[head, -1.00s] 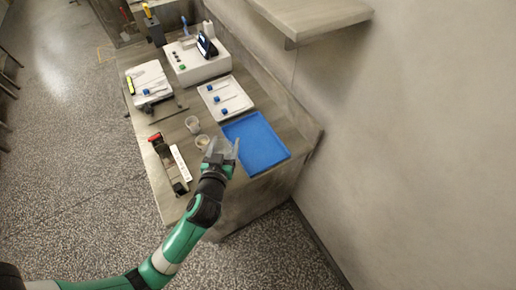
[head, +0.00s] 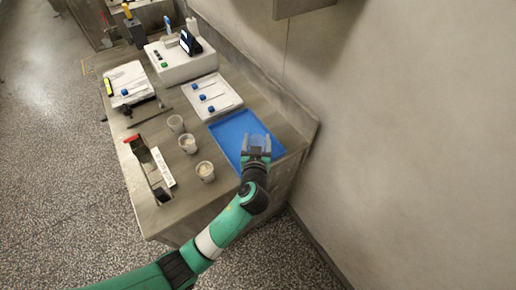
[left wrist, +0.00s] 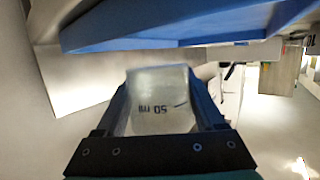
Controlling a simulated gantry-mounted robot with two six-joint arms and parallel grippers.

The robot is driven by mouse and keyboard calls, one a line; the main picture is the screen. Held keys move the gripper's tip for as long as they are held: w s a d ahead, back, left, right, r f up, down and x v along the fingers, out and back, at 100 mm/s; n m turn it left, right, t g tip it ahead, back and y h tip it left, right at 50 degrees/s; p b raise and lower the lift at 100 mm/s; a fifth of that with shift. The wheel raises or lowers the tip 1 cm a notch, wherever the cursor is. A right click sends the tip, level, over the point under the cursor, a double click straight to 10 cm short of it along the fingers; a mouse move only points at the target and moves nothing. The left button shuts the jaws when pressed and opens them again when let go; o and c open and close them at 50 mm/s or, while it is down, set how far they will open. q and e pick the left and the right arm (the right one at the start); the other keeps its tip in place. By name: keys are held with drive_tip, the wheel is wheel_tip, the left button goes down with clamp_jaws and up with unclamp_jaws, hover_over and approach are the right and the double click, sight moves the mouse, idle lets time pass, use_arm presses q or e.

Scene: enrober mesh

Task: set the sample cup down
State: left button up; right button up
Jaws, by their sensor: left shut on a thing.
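My left gripper (head: 258,146) is over the front right part of the blue tray (head: 228,130). It is shut on a clear sample cup (head: 257,140). In the left wrist view the cup (left wrist: 160,92) sits between the two fingers and carries a "50 ml" mark. The blue tray (left wrist: 170,28) crosses the top of that view, apart from the cup in the picture. I cannot tell the cup's height above the tray. My right gripper is not in view.
Three similar cups stand on the bench left of the tray: a back one (head: 175,123), a middle one (head: 187,145) and a front one (head: 205,171). A white tray with blue-capped items (head: 217,108) lies behind. The wall (head: 400,150) is at right.

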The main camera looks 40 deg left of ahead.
use_arm(q)
drive_tip(key=f, duration=0.1)
drive_tip(key=f+b, duration=0.1)
drive_tip(key=f, duration=0.1)
drive_tip(key=shift+w+d+f, duration=0.1)
drive_tip(key=shift+w+f, duration=0.05)
drive_tip(key=shift+w, duration=0.05)
drive_tip(key=shift+f, duration=0.1)
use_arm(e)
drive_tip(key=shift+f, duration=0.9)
use_arm(q)
drive_tip(key=shift+f, duration=0.1)
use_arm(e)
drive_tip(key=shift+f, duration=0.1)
use_arm(q)
drive_tip(key=shift+f, duration=0.1)
drive_tip(key=o, duration=1.4)
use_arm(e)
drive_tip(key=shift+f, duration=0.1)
